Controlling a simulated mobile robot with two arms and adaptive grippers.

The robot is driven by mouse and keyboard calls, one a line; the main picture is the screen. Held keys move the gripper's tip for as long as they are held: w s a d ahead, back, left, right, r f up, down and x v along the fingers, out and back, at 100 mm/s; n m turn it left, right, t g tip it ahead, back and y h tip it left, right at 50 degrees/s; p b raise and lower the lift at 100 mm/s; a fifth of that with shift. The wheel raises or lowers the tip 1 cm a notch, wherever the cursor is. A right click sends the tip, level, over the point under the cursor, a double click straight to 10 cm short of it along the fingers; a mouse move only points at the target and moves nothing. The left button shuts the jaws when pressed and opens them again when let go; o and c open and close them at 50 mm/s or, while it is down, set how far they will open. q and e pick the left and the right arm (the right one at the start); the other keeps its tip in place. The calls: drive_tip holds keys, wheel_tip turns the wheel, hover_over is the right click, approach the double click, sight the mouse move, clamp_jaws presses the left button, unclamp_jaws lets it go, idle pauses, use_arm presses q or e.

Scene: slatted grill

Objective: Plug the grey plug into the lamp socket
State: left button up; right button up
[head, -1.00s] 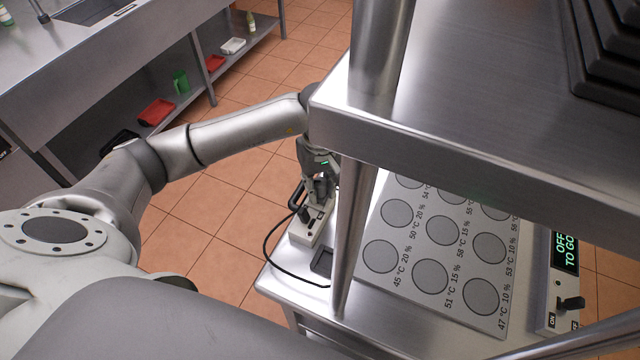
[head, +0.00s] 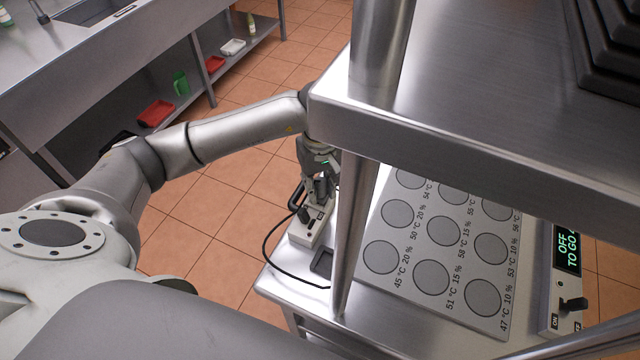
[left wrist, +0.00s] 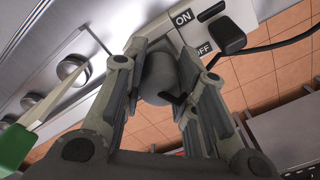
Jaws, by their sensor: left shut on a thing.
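My left gripper (head: 320,192) is at the pale switch box (head: 307,232) on the left edge of the steel counter. In the left wrist view, the gripper (left wrist: 163,50) is shut on a rounded grey thing, which looks like the grey plug (left wrist: 160,76). The fingers point at the box (left wrist: 205,28), which has ON and OFF marks. A black plug (left wrist: 224,38) with a black cable is at the box, beside the fingers. The plug's front end and the lamp socket are hidden, so I cannot tell whether they touch. My right gripper is not in view.
A steel post (head: 353,235) and an upper shelf (head: 470,125) stand close to the right of my left arm. A black cable (head: 268,262) loops beside the box. A marked plate (head: 405,270) lies on the counter. Tiled floor is open to the left.

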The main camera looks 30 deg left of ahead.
sight(320, 181)
use_arm(q)
drive_tip(key=shift+f+b, duration=0.35)
drive_tip(key=o, duration=1)
wheel_tip(320, 181, up, 12)
drive_tip(key=shift+r, duration=0.1)
idle(0.5)
